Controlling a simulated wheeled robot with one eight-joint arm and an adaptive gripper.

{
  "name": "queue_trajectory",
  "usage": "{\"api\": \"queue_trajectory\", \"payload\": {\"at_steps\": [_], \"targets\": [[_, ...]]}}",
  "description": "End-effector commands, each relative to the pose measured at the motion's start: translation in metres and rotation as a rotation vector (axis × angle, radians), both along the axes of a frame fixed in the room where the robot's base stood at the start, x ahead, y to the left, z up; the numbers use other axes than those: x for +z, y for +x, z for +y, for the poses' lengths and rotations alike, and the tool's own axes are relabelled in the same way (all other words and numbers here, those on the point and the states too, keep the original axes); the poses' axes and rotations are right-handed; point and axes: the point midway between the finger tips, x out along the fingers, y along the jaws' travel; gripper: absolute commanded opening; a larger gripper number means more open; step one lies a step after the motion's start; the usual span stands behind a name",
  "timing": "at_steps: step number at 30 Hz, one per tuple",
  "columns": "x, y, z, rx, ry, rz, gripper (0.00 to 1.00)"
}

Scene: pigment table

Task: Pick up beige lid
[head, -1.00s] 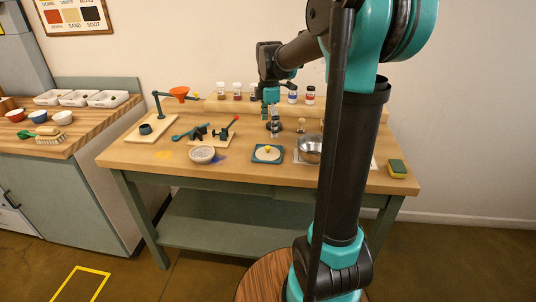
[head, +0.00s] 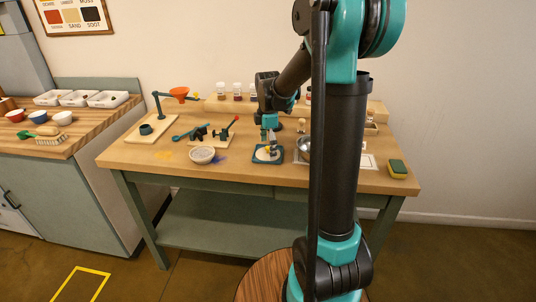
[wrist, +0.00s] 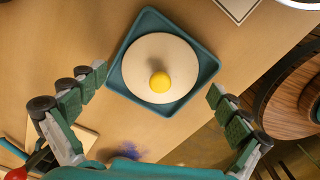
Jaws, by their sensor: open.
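The beige lid (wrist: 141,60) is a round pale disc with a yellow knob (wrist: 159,82) at its middle. It lies on a square teal tray (wrist: 193,98) on the table. In the head view the lid (head: 262,157) is partly hidden by my gripper (head: 270,147), which hangs close above it. In the wrist view my gripper (wrist: 160,90) is open and empty, with its green-padded fingers spread on either side of the tray. The knob lies between them, and no finger visibly touches the lid.
A sponge (head: 398,168) lies near the table's right edge. Blue powder (wrist: 170,152) marks the tabletop.

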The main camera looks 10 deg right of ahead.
Motion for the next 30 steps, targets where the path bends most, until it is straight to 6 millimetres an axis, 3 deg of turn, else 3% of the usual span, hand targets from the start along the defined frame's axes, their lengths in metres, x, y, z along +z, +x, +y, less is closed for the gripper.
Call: {"api": "queue_trajectory", "payload": {"at_steps": [2, 21, 30], "targets": [[0.0001, 0.0000, 0.0000, 0.000, 0.000, 0.000, 0.97], [-0.0003, -0.0010, -0.0001, 0.000, 0.000, 0.002, 0.18], [-0.0008, -0.0011, -0.0002, 0.000, 0.000, 0.001, 0.15]]}}
